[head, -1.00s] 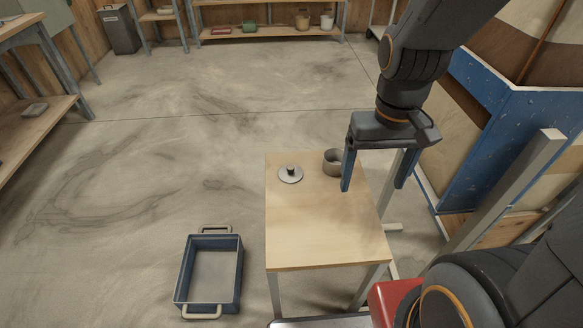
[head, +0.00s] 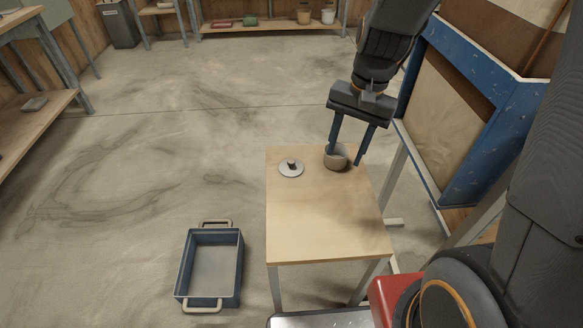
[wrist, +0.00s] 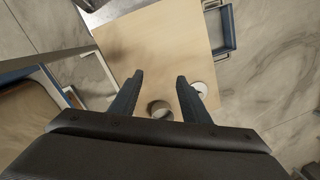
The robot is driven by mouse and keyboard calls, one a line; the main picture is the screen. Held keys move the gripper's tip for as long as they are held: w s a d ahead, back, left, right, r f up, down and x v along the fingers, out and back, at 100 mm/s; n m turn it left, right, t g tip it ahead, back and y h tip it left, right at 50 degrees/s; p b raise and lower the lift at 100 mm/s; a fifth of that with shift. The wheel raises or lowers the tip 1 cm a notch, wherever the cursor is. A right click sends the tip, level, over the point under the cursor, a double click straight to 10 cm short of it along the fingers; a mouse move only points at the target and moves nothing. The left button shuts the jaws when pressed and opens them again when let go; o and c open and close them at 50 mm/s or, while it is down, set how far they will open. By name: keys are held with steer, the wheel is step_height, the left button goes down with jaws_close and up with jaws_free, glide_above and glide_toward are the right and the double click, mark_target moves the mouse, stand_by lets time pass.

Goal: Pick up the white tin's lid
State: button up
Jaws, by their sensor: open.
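The lid (head: 291,169) is a flat grey-white disc with a dark knob, lying on the small wooden table (head: 318,220) near its far left corner.
A blue tray with pale handles (head: 212,268) lies on the floor left of the table. A blue-framed panel structure (head: 450,110) stands right of the table. The table's front half is clear. Shelves line the back wall (head: 265,30), and a wooden bench (head: 40,115) stands at far left.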

steer(key=w+a+f+m+y, duration=0.1)
steer(key=w+a+f+m, duration=0.35)
steer(key=w, duration=0.45)
steer(key=m+y+b, duration=0.1)
steer(key=m+y, duration=0.1)
steer(key=m, duration=0.5)
glide_toward(292, 161)
steer(key=shift+p+x, duration=0.3)
steer(key=shift+x, duration=3.85)
steer(key=shift+w, duration=0.1)
steer(key=shift+c, duration=0.5)
jaws_close()
